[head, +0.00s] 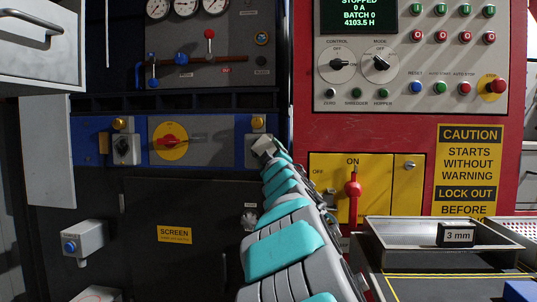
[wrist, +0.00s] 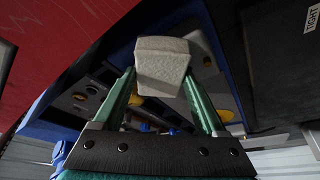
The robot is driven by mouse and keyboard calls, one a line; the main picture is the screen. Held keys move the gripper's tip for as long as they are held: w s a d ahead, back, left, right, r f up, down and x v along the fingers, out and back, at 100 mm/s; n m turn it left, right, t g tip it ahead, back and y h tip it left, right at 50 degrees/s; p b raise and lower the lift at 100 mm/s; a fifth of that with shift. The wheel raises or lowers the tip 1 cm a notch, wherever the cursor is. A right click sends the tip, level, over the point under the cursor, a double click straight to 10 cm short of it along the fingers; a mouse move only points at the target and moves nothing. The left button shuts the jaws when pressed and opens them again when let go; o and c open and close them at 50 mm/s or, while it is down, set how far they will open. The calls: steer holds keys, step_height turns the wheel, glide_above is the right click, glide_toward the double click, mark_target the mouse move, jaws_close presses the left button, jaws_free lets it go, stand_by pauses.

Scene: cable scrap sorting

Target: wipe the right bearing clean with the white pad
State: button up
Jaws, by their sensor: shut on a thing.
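The white pad (head: 263,146) is a small pale block at the tip of my gripper; in the wrist view the pad (wrist: 163,68) sits between the two green fingers. My gripper (wrist: 160,85) is shut on it. In the head view my gripper is mostly hidden by my arm. The right bearing (head: 258,123) is a grey housing with a yellow cap on the blue rail. The pad is just below the cap and overlaps the housing in the picture; I cannot tell if they touch. The left bearing (head: 120,124) also has a yellow cap.
A red switch on a yellow disc (head: 170,141) is left of the right bearing. A red-handled lever on a yellow panel (head: 353,187) stands right of my arm. A metal tray (head: 390,232) marked 3 mm is at lower right. The dark screen door (head: 160,255) is below the rail.

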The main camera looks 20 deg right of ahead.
mark_target(256, 150)
steer(key=shift+w+a+f+b, duration=0.1)
steer(key=shift+w+a+b, duration=0.2)
steer(key=shift+a, duration=0.2)
steer(key=shift+w+a+f+b, duration=0.1)
steer(key=shift+w+a+b, duration=0.05)
steer(key=shift+a+b, duration=0.25)
steer(key=shift+w+a+r, duration=0.2)
steer(key=shift+w+a, duration=0.05)
steer(key=shift+a, duration=0.4)
steer(key=shift+w+a+f+b, duration=0.15)
steer(key=shift+w+a+b, duration=0.2)
steer(key=shift+a+b, duration=0.4)
steer(key=shift+w+a+f+b, duration=0.1)
steer(key=shift+w+a+b, duration=0.2)
steer(key=shift+a+b, duration=0.4)
steer(key=shift+a+r, duration=0.2)
steer(key=shift+a, duration=0.05)
steer(key=shift+s+a+b, duration=0.1)
steer(key=shift+s+a, duration=0.3)
steer(key=shift+s, duration=0.5)
steer(key=shift+s+a+b, duration=0.1)
steer(key=shift+s+a, duration=0.25)
steer(key=shift+s, duration=0.6)
steer(key=shift+s+a+b, duration=0.1)
steer(key=shift+s+a, duration=0.3)
steer(key=shift+s, duration=0.5)
